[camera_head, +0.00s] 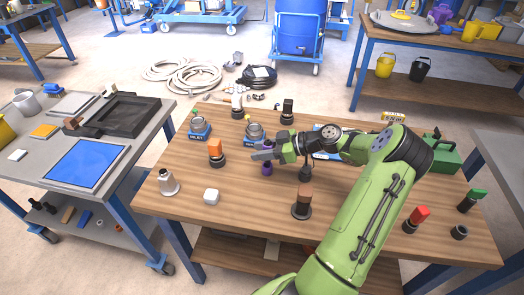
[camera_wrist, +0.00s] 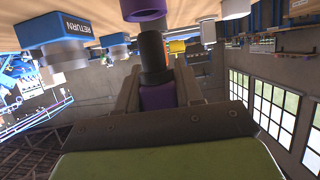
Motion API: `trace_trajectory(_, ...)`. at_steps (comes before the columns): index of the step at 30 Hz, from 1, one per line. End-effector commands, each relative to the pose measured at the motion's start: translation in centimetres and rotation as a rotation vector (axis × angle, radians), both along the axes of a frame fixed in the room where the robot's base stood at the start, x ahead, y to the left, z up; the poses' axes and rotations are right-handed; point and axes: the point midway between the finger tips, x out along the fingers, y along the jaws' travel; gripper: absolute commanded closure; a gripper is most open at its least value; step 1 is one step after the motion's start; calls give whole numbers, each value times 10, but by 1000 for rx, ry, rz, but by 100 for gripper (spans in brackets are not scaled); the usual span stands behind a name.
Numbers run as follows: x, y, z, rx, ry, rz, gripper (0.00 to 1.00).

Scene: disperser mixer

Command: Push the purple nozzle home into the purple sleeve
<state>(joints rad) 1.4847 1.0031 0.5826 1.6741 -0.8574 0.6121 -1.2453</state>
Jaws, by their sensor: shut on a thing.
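My gripper (camera_head: 262,155) reaches left over the middle of the wooden table, with its fingers closed on the purple nozzle. In the wrist view, the purple nozzle (camera_wrist: 157,97) shows between the two fingers, with a dark part just beyond it. A purple piece (camera_wrist: 143,10) at the top edge of the wrist view looks like the sleeve; it is cut off by the frame. In the head view, a purple part (camera_head: 267,169) shows just below the fingers. My fingers partly hide the area, and I cannot tell how far the nozzle sits in the sleeve.
Blue-based holders (camera_head: 199,129) stand behind.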

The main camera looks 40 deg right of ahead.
Motion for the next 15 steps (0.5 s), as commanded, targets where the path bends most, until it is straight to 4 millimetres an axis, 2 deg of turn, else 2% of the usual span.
trace_trajectory(15, 0, 0, -7, -1, -1, 0, 95)
